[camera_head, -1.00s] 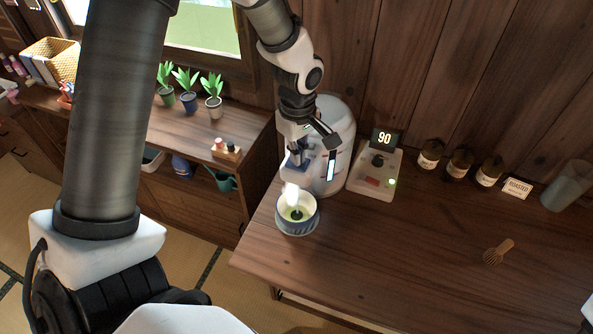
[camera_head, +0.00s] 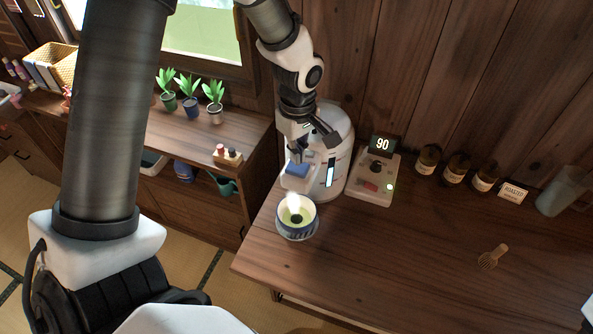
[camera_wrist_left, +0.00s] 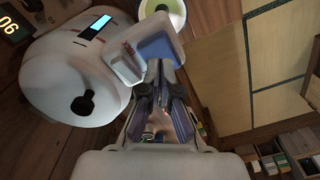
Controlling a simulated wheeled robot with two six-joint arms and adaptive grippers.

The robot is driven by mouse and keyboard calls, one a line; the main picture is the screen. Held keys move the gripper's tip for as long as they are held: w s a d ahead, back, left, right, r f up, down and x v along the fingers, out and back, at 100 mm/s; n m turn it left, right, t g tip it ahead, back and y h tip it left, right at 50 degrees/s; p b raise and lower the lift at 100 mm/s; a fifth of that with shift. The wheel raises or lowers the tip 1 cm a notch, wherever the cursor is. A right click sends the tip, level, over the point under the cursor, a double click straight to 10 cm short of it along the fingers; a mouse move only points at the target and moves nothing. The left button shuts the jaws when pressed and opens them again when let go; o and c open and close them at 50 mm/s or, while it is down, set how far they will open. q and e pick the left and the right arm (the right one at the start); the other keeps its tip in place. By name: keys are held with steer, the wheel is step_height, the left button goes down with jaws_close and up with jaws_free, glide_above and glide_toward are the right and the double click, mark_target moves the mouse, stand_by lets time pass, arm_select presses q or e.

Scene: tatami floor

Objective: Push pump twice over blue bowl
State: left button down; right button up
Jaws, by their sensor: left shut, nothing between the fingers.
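A white hot-water pot (camera_head: 337,150) stands at the back left of the table with a blue push pad (camera_head: 297,170) on its spout head. The blue bowl (camera_head: 283,228) sits below the spout, with greenish contents, a dark spot inside and white steam above. My left gripper (camera_head: 298,155) is shut and empty, pointing down just above and behind the blue pad. In the left wrist view its fingertips (camera_wrist_left: 161,72) are at the edge of the blue pad (camera_wrist_left: 158,48); I cannot tell if they touch it. The bowl's rim (camera_wrist_left: 180,12) shows beyond.
A scale-like device (camera_head: 373,181) with a display reading 90 stands right of the pot. Several dark jars (camera_head: 457,166), a sign (camera_head: 513,191) and a glass (camera_head: 562,190) line the wall. A whisk (camera_head: 492,257) lies at right. The table's front middle is clear.

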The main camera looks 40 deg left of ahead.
arm_select(q)
steer(key=shift+f, duration=0.2)
stand_by(0.3)
steer(key=shift+f+b, duration=1.25)
steer(key=shift+f, duration=0.25)
steer(key=shift+r, duration=0.15)
steer(key=shift+r+p, duration=1.45)
steer(key=shift+r, duration=0.05)
step_height(320, 180, up, 6)
steer(key=p, duration=0.5)
